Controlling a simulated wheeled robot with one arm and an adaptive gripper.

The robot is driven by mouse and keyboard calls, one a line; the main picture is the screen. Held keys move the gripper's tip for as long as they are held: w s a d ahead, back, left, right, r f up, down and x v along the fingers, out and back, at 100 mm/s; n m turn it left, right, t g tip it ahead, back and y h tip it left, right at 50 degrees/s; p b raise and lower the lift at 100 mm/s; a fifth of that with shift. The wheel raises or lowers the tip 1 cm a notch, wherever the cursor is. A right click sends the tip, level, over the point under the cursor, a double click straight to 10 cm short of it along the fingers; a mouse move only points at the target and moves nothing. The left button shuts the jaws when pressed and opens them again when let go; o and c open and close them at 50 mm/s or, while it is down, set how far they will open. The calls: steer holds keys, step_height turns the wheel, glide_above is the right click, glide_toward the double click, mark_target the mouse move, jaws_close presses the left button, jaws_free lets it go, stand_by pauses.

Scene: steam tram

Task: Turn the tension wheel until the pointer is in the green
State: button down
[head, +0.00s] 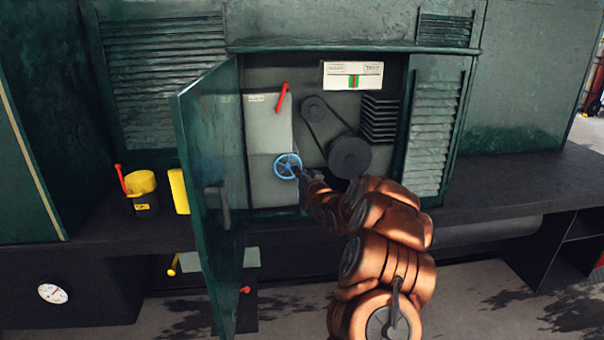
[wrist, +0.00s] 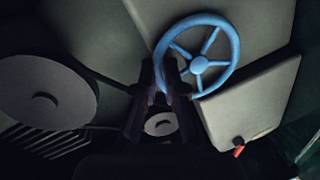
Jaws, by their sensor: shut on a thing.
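The blue tension wheel (head: 287,166) sits low inside the open cabinet, beside the pulleys. It also shows in the wrist view (wrist: 198,62), with its spokes and hub clear. My gripper (head: 300,174) reaches in from the right and meets the wheel's right edge. In the wrist view my gripper (wrist: 166,72) has its two dark fingers shut on the wheel's rim. The gauge plate (head: 353,75) at the top of the cabinet has a green band (head: 353,81) with a thin red mark at it. The exact pointer position is too small to tell.
The cabinet door (head: 212,195) stands open at the left of the wheel. A belt runs between a small pulley (head: 314,108) and a large pulley (head: 350,157). A red lever (head: 282,96) is above the wheel.

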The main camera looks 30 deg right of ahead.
steer(key=shift+m, duration=0.3)
steer(key=c, duration=1.5)
jaws_free()
steer(key=shift+c, duration=0.2)
steer(key=shift+s, duration=0.15)
steer(key=s+a, duration=0.2)
steer(key=s, duration=0.9)
steer(key=shift+s+a+f, duration=0.2)
steer(key=shift+s, duration=0.1)
